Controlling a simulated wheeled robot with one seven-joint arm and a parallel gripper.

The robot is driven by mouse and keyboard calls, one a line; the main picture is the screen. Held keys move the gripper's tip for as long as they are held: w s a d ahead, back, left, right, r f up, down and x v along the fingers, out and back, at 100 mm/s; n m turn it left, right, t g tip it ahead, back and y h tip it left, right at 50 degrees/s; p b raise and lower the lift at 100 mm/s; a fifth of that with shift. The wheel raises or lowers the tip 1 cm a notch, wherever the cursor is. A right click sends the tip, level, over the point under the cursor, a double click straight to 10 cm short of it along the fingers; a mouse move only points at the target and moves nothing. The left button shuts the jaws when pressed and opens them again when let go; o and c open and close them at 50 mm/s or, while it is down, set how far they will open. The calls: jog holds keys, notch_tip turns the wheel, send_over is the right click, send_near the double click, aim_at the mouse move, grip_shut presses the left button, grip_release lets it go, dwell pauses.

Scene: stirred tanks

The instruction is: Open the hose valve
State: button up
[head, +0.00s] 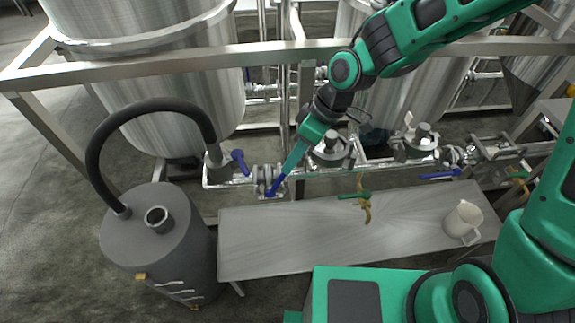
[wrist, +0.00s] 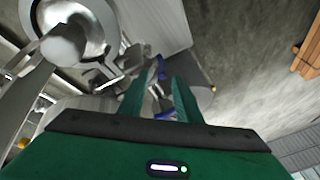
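A black hose (head: 150,104) runs from a grey vessel to the pipe fitting below the left tank. A blue valve handle (head: 240,162) stands beside the hose's pipe end. A second blue handle (head: 274,187) is on the valve just right of it, at my fingertips. My gripper (head: 280,180) reaches down to this second handle. In the wrist view my gripper (wrist: 160,82) has its fingers apart, with blue parts (wrist: 163,115) showing in the gap. I cannot tell whether the fingers touch the handle.
A grey vessel (head: 158,240) stands at left. A metal bench (head: 270,245) holds a white pitcher (head: 464,220) and a green-handled brass part (head: 362,197). A steel frame rail (head: 200,59) crosses before the tanks. Another blue handle (head: 440,175) is at right.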

jog(key=shift+d+r, duration=0.25)
jog(key=shift+r, duration=0.35)
grip_shut()
jog(key=s+a+r+n+t+h, duration=0.1)
jog(key=s+a+r+n+h, duration=0.15)
jog(key=a+r+n, duration=0.55)
send_over(276, 184)
jog(key=a, duration=0.1)
jog(key=shift+n, duration=0.4)
jog(key=f, duration=1.2)
jog(key=shift+s+f, duration=0.15)
jog(key=shift+s, duration=0.1)
jog(key=shift+w+d+f, duration=0.25)
jog(key=shift+d, duration=0.3)
